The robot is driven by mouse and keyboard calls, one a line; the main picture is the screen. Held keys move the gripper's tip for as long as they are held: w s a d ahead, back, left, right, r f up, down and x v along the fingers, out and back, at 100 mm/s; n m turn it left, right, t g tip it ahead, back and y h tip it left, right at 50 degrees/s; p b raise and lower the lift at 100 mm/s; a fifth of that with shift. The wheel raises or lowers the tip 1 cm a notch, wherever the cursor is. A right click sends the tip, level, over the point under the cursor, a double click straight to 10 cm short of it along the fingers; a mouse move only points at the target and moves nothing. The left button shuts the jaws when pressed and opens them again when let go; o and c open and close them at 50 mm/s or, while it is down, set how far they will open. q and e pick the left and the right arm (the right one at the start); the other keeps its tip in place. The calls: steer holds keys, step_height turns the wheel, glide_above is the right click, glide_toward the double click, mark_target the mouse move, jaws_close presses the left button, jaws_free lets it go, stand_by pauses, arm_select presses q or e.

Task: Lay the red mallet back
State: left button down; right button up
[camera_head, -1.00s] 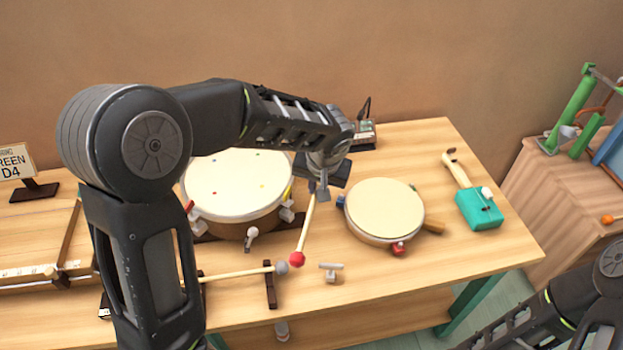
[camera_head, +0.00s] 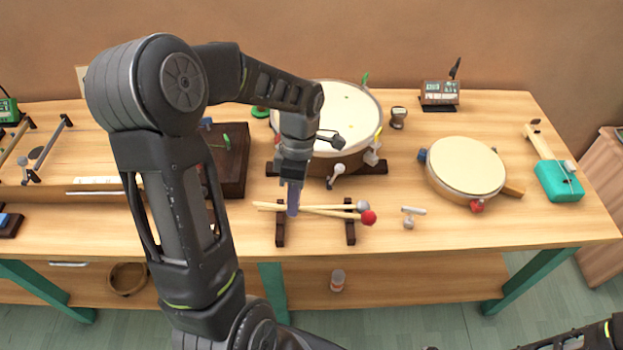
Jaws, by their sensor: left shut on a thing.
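The red mallet (camera_head: 368,217) has a red ball head and a pale wooden stick. My left gripper (camera_head: 292,208) points down and is shut on its stick. The mallet lies nearly level, head to the right, over a rack with two dark wooden bars (camera_head: 350,232). I cannot tell whether its stick touches the bars. A grey-headed mallet (camera_head: 363,206) lies across the same rack, just behind the red one. The gripper hides part of both sticks. My right gripper is out of view.
A large drum (camera_head: 350,112) stands behind the rack. A small metal T-shaped piece (camera_head: 412,211) lies to the right, before a flat round drum (camera_head: 466,166). A teal block (camera_head: 559,181) is farther right. The table front between them is clear.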

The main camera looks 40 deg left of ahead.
arm_select(q)
steer(key=shift+s+d+n+h, duration=0.4)
steer(key=shift+s+d+n, duration=0.1)
steer(key=shift+n, duration=0.4)
steer(key=shift+r, duration=0.1)
steer(key=shift+a+f+b, duration=0.1)
steer(key=shift+f+b, duration=2.05)
steer(key=shift+f, duration=1.15)
steer(key=shift+f, duration=0.3)
steer(key=c, duration=1.4)
jaws_free()
steer(key=shift+c, duration=0.2)
